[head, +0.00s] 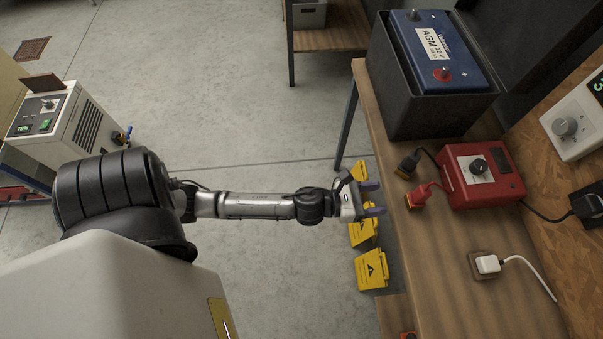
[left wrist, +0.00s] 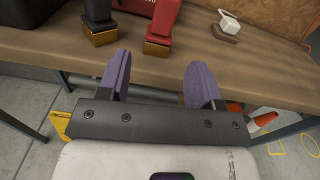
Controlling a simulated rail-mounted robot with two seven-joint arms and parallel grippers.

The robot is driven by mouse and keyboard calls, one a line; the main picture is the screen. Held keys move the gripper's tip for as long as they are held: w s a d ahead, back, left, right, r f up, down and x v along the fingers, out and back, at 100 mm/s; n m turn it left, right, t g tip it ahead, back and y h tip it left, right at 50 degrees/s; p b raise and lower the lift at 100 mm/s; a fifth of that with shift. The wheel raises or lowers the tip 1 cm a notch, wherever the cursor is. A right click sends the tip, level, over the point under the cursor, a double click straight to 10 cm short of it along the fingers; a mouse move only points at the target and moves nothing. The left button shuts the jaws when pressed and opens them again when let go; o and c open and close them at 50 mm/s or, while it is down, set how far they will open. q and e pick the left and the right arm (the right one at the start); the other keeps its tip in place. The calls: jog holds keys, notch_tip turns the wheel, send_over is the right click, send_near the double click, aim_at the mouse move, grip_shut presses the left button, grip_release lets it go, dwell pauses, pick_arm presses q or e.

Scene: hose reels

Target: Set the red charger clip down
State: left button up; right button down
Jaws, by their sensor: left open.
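The red charger clip (head: 418,196) lies on the wooden bench (head: 440,270), its cable leading to the red charger box (head: 485,175). In the left wrist view the red clip (left wrist: 163,22) shows ahead of the gap between my fingers, apart from them. The black clip (head: 408,163) lies beside it, nearer the battery (head: 435,50); it also shows in the left wrist view (left wrist: 98,15). My left gripper (head: 372,198) is open and empty at the bench's front edge, its purple fingers pointing at the red clip. My right gripper is not seen.
A black battery case (head: 385,85) stands at the back of the bench. A white plug (head: 487,264) rests on a brown pad near the board wall. Yellow warning signs (head: 371,270) stand on the floor below the bench edge. Bench top in front of the plug is clear.

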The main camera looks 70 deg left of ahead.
pick_arm(q)
jog(key=s+a+f+m+g+y, duration=0.1)
jog(key=s+f+m+g+y, duration=0.1)
jog(key=s+m+g, duration=0.4)
jog(key=s+a+f+m+g+y, duration=0.1)
jog(key=s+f+m+g+y, duration=0.2)
jog(key=s+m+g, duration=0.4)
jog(key=s+f+m, duration=0.1)
jog(key=s+m, duration=0.8)
jog(key=m, duration=1.3)
jog(key=shift+f, duration=0.2)
jog(key=shift+o, duration=0.3)
